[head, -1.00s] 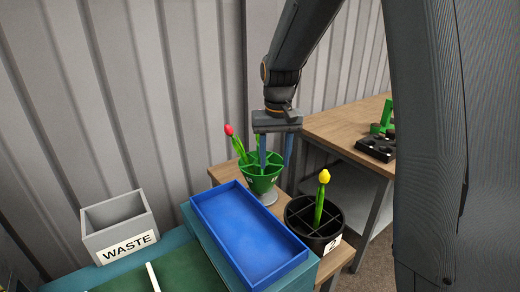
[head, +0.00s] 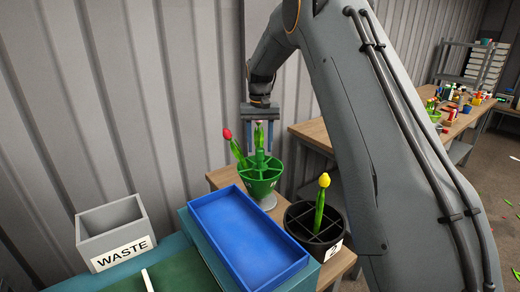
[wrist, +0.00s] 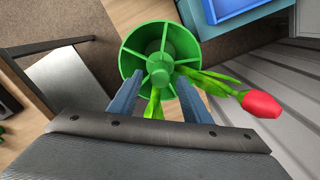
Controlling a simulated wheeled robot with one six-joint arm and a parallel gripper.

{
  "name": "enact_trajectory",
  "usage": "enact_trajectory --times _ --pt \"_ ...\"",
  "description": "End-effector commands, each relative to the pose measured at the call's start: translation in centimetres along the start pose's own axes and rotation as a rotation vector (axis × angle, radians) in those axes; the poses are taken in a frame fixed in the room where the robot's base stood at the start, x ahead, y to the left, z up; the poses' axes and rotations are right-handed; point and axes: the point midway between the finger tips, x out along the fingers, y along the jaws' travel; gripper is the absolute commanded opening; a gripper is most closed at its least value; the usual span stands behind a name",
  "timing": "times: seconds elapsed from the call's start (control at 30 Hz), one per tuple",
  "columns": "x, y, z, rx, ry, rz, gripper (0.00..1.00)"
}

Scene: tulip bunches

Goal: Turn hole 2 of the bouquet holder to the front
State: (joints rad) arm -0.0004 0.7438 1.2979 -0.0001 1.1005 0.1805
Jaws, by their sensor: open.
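The bouquet holder is a green round pot (head: 262,186) with a central hub and spoke dividers, on a pale round foot. It also shows in the wrist view (wrist: 141,42). A red tulip (head: 236,147) leans out of its left side. Another green stem (head: 258,134) stands at its back, between my fingers in the head view; its top is hard to make out. My gripper (head: 259,150) is open above the back of the holder, fingers pointing down. In the wrist view my gripper (wrist: 157,80) has its fingers apart near the hub. I cannot read the hole numbers.
A black divided pot (head: 300,240) with a yellow tulip and white label stands front right. A blue tray (head: 213,250) is left of it. A grey WASTE bin (head: 90,235) stands far left. The ribbed wall is close behind; my arm covers the right.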

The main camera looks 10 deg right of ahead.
Motion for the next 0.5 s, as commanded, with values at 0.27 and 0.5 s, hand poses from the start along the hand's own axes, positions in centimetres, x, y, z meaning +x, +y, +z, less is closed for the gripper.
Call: enact_trajectory --times 0.27,0.5 --pt "2.5 0.0 0.1 0.000 -0.001 0.000 0.44" --pt "2.7 0.0 0.0 0.000 0.000 0.000 0.44"
